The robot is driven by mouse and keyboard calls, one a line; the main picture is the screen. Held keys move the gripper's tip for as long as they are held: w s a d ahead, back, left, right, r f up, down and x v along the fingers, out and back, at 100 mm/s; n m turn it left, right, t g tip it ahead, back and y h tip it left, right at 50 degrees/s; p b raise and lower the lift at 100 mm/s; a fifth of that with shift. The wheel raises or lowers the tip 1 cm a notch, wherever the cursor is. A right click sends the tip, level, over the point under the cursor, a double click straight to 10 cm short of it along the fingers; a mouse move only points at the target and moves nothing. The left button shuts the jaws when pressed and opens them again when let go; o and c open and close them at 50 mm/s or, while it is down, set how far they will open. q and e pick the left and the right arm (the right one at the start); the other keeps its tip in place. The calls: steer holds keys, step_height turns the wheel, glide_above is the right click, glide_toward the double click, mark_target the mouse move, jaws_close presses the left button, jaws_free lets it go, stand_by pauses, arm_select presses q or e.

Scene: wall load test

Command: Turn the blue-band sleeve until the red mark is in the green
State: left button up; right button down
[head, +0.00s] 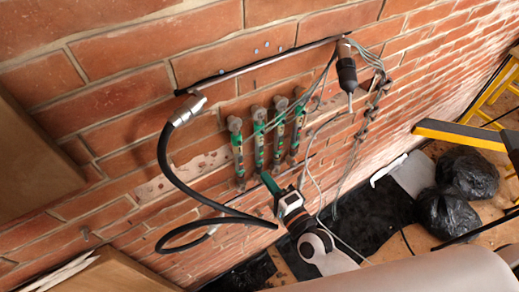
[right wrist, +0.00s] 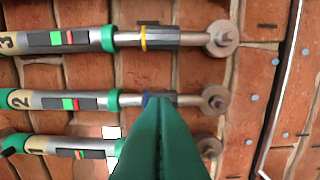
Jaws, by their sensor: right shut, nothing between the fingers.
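In the right wrist view, the dark sleeve with the blue band (right wrist: 147,99) is on the rod of the bar numbered 2 (right wrist: 40,99). Its window shows a green field (right wrist: 68,104) and a red mark (right wrist: 76,104) just to the right of the green. My right gripper (right wrist: 160,103) is shut and empty, its green fingers over part of the sleeve; I cannot tell whether they touch it. In the head view, my right gripper (head: 266,180) is at the lower end of the row of bars on the wall. My left gripper is not in view.
Neighbouring bars 3 (right wrist: 40,40) and 1 (right wrist: 60,148) run close on either side. A black hose (head: 168,160) loops left of the bars, and a tool (head: 347,75) hangs at right among cables. Black bags (head: 467,172) lie on the floor at right.

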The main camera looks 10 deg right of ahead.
steer(key=shift+s+a, duration=0.1)
steer(key=shift+a, duration=0.2)
stand_by(0.4)
steer(key=shift+w+a, duration=0.1)
steer(key=shift+w, duration=0.3)
stand_by(0.4)
steer(key=shift+w+d, duration=0.25)
steer(key=shift+d, duration=0.5)
stand_by(0.3)
stand_by(0.4)
steer(key=shift+s+d, duration=0.15)
steer(key=shift+s, duration=0.35)
steer(key=shift+a, duration=0.2)
steer(key=shift+s+a+p, duration=0.15)
steer(key=shift+a+p, duration=0.25)
steer(key=shift+a, duration=0.15)
steer(key=shift+w+a, duration=0.15)
steer(key=shift+w, duration=0.25)
stand_by(0.3)
steer(key=shift+w+d, duration=0.25)
steer(key=shift+d, duration=0.4)
stand_by(0.4)
